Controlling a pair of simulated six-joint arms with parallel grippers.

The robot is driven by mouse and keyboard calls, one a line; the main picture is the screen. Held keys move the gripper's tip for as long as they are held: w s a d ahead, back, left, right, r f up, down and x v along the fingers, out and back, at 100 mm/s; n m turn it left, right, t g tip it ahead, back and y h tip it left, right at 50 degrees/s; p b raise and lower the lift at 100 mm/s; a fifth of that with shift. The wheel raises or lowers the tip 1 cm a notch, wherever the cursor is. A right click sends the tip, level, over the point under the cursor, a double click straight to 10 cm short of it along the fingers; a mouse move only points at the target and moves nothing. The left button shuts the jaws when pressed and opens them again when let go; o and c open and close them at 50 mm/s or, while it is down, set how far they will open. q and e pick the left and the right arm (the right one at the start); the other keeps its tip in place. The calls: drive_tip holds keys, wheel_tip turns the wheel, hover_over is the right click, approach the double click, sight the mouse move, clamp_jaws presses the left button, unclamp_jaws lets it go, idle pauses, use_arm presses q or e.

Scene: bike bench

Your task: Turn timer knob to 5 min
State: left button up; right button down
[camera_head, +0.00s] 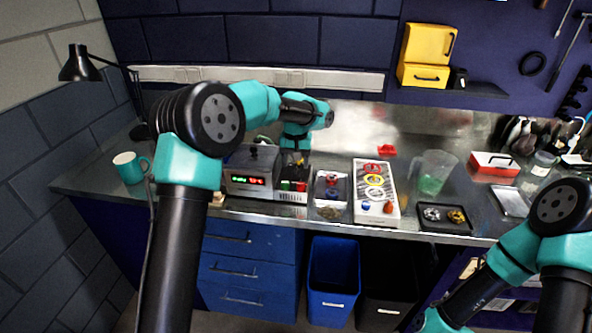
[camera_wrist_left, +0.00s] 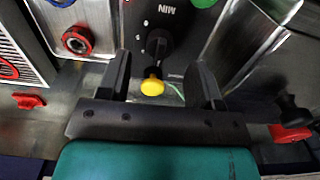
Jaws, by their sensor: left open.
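The timer knob (camera_wrist_left: 158,45) is a black pointer knob on a dark panel with an upside-down "MIN" mark beside it, in the left wrist view. A yellow round knob (camera_wrist_left: 152,87) shows closer to the camera, between my fingers. My left gripper (camera_wrist_left: 157,66) is open, one finger on each side in the picture, and holds nothing. I cannot tell whether a finger touches the knob. In the head view my left gripper (camera_head: 295,163) points down over the small panel with red and green parts (camera_head: 293,186); the timer knob cannot be made out there.
A grey box with a lit display (camera_head: 247,180) stands left of the panel, with a teal mug (camera_head: 130,168) farther left. To the right are a white tray with coloured rings (camera_head: 361,207), a clear jug (camera_head: 433,172) and a dark tray (camera_head: 444,218). A red knob (camera_wrist_left: 77,40) shows nearby.

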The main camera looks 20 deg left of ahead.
sight(296, 169)
use_arm(q)
drive_tip(key=shift+f, duration=1.85)
drive_tip(key=shift+c, duration=0.4)
drive_tip(key=c, duration=0.8)
drive_tip(key=shift+c, duration=0.2)
